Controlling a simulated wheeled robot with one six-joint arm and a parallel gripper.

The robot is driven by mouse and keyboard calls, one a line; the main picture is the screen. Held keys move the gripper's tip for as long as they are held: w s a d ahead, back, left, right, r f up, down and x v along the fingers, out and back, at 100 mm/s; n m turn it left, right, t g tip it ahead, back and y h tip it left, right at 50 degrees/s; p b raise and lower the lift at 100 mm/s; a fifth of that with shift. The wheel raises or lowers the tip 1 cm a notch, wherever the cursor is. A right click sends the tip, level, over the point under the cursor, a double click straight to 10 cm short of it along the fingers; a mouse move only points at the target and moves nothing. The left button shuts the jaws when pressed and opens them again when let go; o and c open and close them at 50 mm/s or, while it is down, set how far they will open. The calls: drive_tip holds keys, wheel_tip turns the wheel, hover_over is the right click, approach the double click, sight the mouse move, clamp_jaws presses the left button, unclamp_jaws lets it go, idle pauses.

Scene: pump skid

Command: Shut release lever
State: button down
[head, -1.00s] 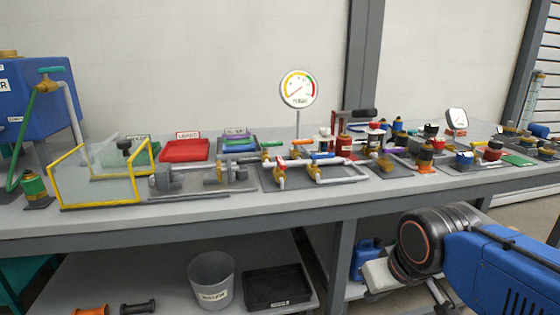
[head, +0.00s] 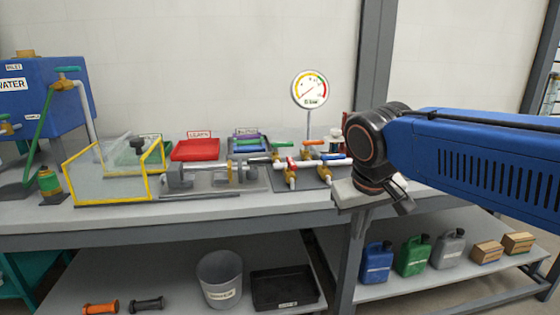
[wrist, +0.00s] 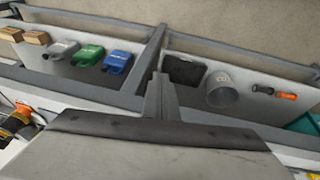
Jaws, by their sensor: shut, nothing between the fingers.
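I cannot pick out the release lever for certain in either current view. My blue arm covers the right half of the bench in the head view, and only a sliver of a red part (head: 345,122) shows at its left edge. My gripper (head: 380,192) hangs below the black wrist joint at the bench's front edge, partly hidden and pointing down. It is shut with nothing visible in it. In the wrist view a broad grey block with a dark edge fills the bottom, and no lever is seen there.
The pipe assembly with red and orange handled valves (head: 291,170) stands just left of my wrist. A pressure gauge (head: 310,90) rises behind it. A yellow-framed clear guard (head: 110,178) stands left. Jugs (head: 414,256), a bin (head: 220,280) and a black tray (head: 285,288) sit on the lower shelf.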

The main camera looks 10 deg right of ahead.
drive_tip(key=w+a+r+h, duration=0.2)
drive_tip(key=w+a+r, duration=0.75)
drive_tip(key=w, duration=0.25)
drive_tip(key=m+t+h, duration=0.1)
drive_tip(key=m+h, duration=0.1)
approach(291, 166)
drive_tip(key=w+a+r, duration=0.1)
drive_tip(key=a, duration=0.6)
drive_tip(key=shift+w+r, duration=0.15)
drive_tip(key=shift+w, duration=0.1)
drive_tip(key=x, duration=1)
drive_tip(key=shift+d, duration=0.2)
drive_tip(key=d, duration=0.3)
drive_tip(key=shift+d, duration=0.4)
